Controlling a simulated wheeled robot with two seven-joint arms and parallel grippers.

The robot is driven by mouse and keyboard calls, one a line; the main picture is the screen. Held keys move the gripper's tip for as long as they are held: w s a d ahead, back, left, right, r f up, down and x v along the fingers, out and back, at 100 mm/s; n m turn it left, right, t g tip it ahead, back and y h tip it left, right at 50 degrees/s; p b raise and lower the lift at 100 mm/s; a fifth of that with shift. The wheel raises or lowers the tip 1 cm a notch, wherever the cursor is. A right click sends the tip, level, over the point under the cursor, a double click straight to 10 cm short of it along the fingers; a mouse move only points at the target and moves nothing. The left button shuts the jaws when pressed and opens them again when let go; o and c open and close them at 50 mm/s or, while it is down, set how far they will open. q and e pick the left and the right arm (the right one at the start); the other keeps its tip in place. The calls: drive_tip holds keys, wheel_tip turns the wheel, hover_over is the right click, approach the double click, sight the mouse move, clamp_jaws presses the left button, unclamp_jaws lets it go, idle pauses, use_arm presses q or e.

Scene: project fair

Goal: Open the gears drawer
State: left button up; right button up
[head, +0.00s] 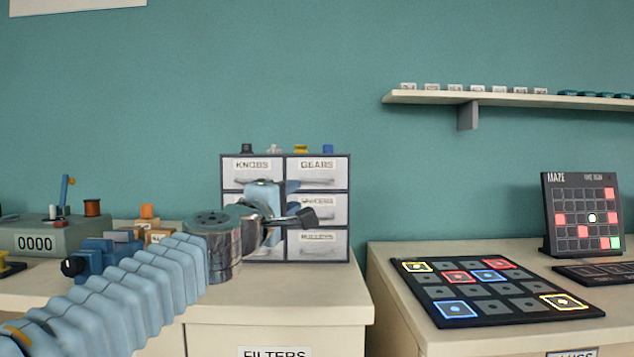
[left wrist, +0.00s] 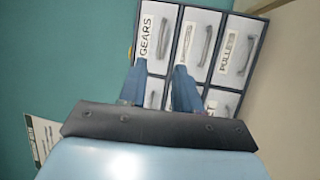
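The gears drawer (head: 318,172) is the top right drawer of a small dark-framed cabinet with white fronts. It looks shut, flush with its neighbours. In the left wrist view the gears drawer (left wrist: 154,28) is turned on its side, with its label and grey bar handle showing. My left gripper (head: 289,202) is in front of the cabinet, covering parts of the middle and lower drawers. In the left wrist view its two blue fingers (left wrist: 161,70) are apart with nothing seen between them, near the gears drawer's front. Contact with the handle cannot be told. My right gripper is not in view.
The knobs drawer (head: 252,168) is left of the gears drawer; two more rows are below. Small items (head: 301,149) sit on the cabinet top. A grey counter box (head: 40,238) stands left, a panel of lit tiles (head: 490,288) right. A wall shelf (head: 510,98) is at upper right.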

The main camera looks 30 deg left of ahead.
sight(316, 182)
use_arm(q)
drive_tip(key=p+x, duration=0.3)
drive_tip(key=x, duration=0.7)
drive_tip(key=shift+w+a, duration=0.1)
drive_tip(key=shift+w, duration=0.6)
clamp_jaws()
idle(0.5)
